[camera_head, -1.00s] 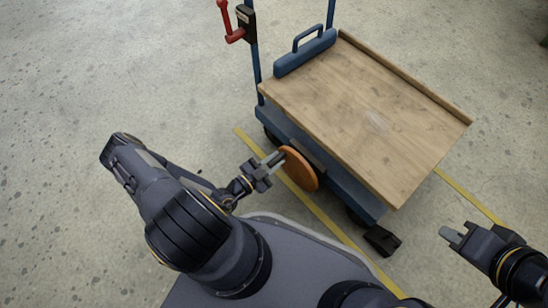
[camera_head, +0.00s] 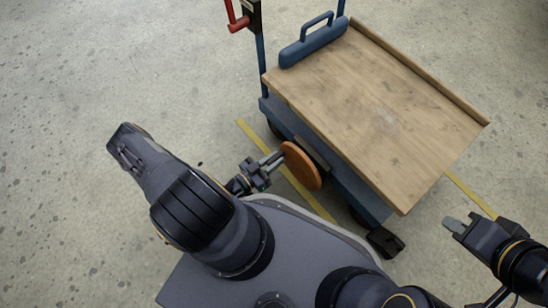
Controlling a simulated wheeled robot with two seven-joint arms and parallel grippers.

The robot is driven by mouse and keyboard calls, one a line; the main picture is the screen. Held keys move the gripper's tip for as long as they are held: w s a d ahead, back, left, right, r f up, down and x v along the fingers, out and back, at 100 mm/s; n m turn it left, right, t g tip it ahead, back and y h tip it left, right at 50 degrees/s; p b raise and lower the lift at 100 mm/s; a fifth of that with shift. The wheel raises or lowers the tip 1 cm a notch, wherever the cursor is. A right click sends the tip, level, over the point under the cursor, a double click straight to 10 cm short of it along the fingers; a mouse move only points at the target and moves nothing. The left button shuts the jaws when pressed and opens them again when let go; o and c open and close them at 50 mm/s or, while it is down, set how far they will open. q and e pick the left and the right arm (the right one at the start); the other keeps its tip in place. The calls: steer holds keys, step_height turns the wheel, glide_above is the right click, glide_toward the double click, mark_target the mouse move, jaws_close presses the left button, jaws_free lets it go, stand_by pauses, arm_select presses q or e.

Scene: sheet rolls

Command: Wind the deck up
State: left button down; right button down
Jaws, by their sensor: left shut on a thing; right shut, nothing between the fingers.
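A cart with a wooden deck (camera_head: 375,110) stands at the upper right. An orange wheel (camera_head: 301,166) is at the near side of its blue frame (camera_head: 357,188), below the deck edge. My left gripper (camera_head: 274,160) is shut at the wheel's upper-left part, on the face towards me; the exact grip point is too small to tell. A red crank-like handle (camera_head: 238,21) sits on a black box on the cart's left post, partly cut off by the picture's top. My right gripper (camera_head: 450,226) is shut and empty, right of the cart's near corner.
A black foot-like part (camera_head: 385,242) sticks out at the cart's near corner. Yellow floor lines (camera_head: 325,211) run past the cart. The concrete floor at the left is clear.

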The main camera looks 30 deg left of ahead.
arm_select(q)
steer(key=shift+w+a+f, duration=0.1)
steer(key=shift+w+a, duration=0.05)
steer(key=shift+a, duration=0.1)
steer(key=c, duration=1.5)
jaws_free()
steer(key=shift+o, duration=1)
steer(key=shift+d, duration=0.15)
